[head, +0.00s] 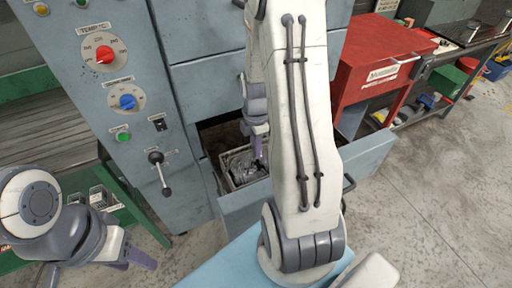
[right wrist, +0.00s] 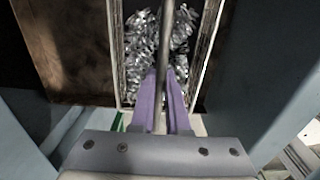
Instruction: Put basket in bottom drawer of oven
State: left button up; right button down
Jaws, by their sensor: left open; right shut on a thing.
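The oven (head: 200,75) is a grey-blue cabinet. Its bottom drawer (head: 365,165) is pulled out, with a dark brown inside. The basket (head: 232,182) has light rims and holds shiny metal pieces. It is within the drawer's opening; I cannot tell if it rests on the drawer floor. In the right wrist view the basket (right wrist: 205,50) lies straight ahead. My right gripper (head: 258,155) is shut on its thin rod-like handle, between the purple fingers (right wrist: 165,85). My right arm hides part of the drawer. My left gripper (head: 140,262) is open and empty, at lower left.
The oven panel has a red knob (head: 104,54), a blue knob (head: 127,102) and a lever (head: 160,172). A red cabinet (head: 375,55) stands to the right of the oven. A green bench (head: 70,180) stands at left. The concrete floor (head: 430,190) at right is clear.

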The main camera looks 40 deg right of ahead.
jog(key=c, duration=0.9)
grip_release()
jog(key=shift+f, duration=0.1)
